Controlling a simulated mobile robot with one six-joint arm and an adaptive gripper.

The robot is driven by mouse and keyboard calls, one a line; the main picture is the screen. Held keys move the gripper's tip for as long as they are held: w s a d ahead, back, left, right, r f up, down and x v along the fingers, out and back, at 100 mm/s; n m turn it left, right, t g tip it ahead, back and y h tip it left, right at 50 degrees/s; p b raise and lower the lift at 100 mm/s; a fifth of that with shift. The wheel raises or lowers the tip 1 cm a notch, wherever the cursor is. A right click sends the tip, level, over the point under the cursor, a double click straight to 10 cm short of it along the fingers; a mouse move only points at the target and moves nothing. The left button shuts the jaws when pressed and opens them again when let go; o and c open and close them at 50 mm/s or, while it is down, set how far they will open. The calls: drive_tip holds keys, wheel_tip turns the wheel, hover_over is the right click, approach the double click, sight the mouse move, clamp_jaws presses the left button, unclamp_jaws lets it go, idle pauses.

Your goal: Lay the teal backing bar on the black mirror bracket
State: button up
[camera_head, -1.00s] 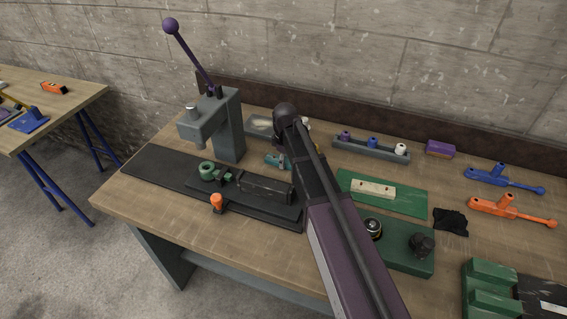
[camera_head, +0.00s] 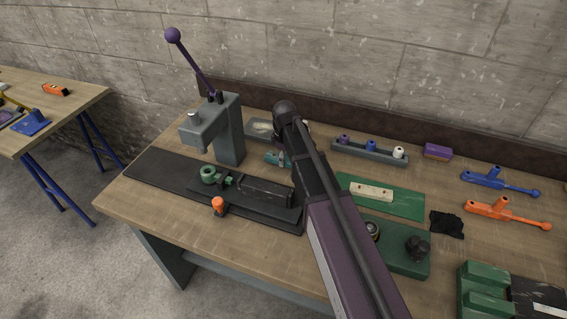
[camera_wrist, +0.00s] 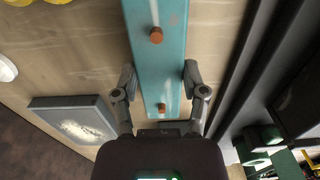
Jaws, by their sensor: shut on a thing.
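The teal backing bar (camera_wrist: 160,60) is a long flat bar with two copper-coloured pins. In the wrist view it runs away from me between the two fingers of my gripper (camera_wrist: 159,85), which is shut on its sides. In the head view a short teal piece (camera_head: 274,158) shows left of my arm, over the bench behind the fixture; my arm hides the rest. The black mirror bracket (camera_head: 265,191) appears to be the long dark part lying on the dark fixture plate, with a green clamp (camera_head: 214,175) at its left end. The bar is apart from it.
A grey press (camera_head: 222,128) with a purple-knobbed lever stands behind the fixture. An orange knob (camera_head: 218,205) sticks up at the fixture's front. A grey tray (camera_wrist: 80,120) lies beside the bar. A rack of coloured knobs (camera_head: 368,152) and a green mat (camera_head: 405,205) lie right of my arm.

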sight(285, 158)
drive_tip(key=shift+r+p, duration=1.5)
drive_tip(key=shift+r, duration=0.2)
drive_tip(key=shift+r, duration=0.1)
wheel_tip(285, 158, up, 12)
drive_tip(key=p, duration=1.2)
drive_tip(key=shift+s, duration=0.1)
